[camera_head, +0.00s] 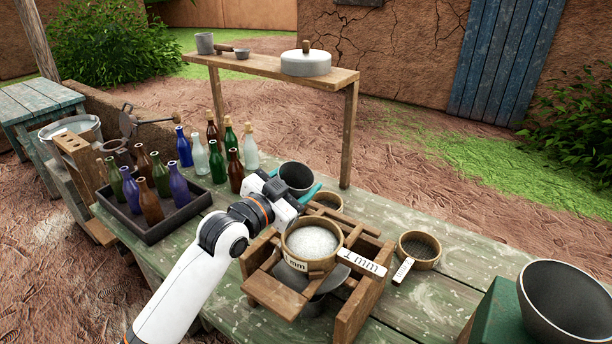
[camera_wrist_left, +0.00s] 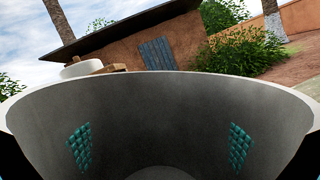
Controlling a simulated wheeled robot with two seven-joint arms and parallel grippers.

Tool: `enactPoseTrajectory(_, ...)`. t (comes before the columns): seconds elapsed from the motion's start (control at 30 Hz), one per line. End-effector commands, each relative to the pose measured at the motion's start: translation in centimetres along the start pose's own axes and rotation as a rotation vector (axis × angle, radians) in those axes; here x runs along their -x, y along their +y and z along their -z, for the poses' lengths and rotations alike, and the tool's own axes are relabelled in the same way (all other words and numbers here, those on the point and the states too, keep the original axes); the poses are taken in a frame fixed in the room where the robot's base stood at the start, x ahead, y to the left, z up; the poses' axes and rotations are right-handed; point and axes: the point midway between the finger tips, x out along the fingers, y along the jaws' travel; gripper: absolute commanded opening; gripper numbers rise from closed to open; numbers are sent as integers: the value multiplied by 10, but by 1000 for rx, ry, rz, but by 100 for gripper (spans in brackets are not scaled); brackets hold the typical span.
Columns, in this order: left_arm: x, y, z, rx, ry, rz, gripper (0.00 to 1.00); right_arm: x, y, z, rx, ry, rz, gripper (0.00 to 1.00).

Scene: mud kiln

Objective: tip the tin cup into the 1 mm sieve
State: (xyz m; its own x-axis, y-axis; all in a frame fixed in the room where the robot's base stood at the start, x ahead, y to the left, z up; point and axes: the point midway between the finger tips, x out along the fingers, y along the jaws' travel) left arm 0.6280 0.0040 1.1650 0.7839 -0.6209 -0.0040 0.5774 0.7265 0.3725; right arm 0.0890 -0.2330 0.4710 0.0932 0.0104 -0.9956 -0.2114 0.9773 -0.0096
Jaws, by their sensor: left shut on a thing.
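The tin cup (camera_head: 297,176) is grey with a dark inside and stands roughly upright behind the sieve stand. My left gripper (camera_head: 300,192) is shut on it, with teal finger pads at its sides. In the left wrist view the cup's grey wall (camera_wrist_left: 160,110) fills the lower half; a pale patch shows at its bottom, and I cannot tell what it is. The 1 mm sieve (camera_head: 333,240) is a round wooden-rimmed sieve on the wooden stand (camera_head: 272,294), holding white grains. The cup is behind it, not over it. My right gripper is out of view.
Another labelled sieve (camera_head: 420,262) lies to the right, and a round wooden-rimmed one (camera_head: 328,197) behind the stand. Bottles stand in and beside a dark tray (camera_head: 160,228) on the left. A raised shelf (camera_head: 260,66) crosses behind. A big dark bowl (camera_head: 566,305) sits at the right.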

Motion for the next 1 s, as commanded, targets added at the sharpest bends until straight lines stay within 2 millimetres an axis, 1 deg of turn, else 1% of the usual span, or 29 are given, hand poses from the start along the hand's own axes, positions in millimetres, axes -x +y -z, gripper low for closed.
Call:
enactPoseTrajectory(0.17,-1,3,-16,97,-2,5,38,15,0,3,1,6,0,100)
enactPoseTrajectory(0.3,-1,6,-30,208,-1,4,38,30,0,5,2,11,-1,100)
enactPoseTrajectory(0.5,-1,8,-42,330,1,3,38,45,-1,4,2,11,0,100)
enactPoseTrajectory(0.7,0,9,-45,380,0,3,38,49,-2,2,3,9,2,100)
enactPoseTrajectory(1.0,0,8,-44,382,0,2,38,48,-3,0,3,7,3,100)
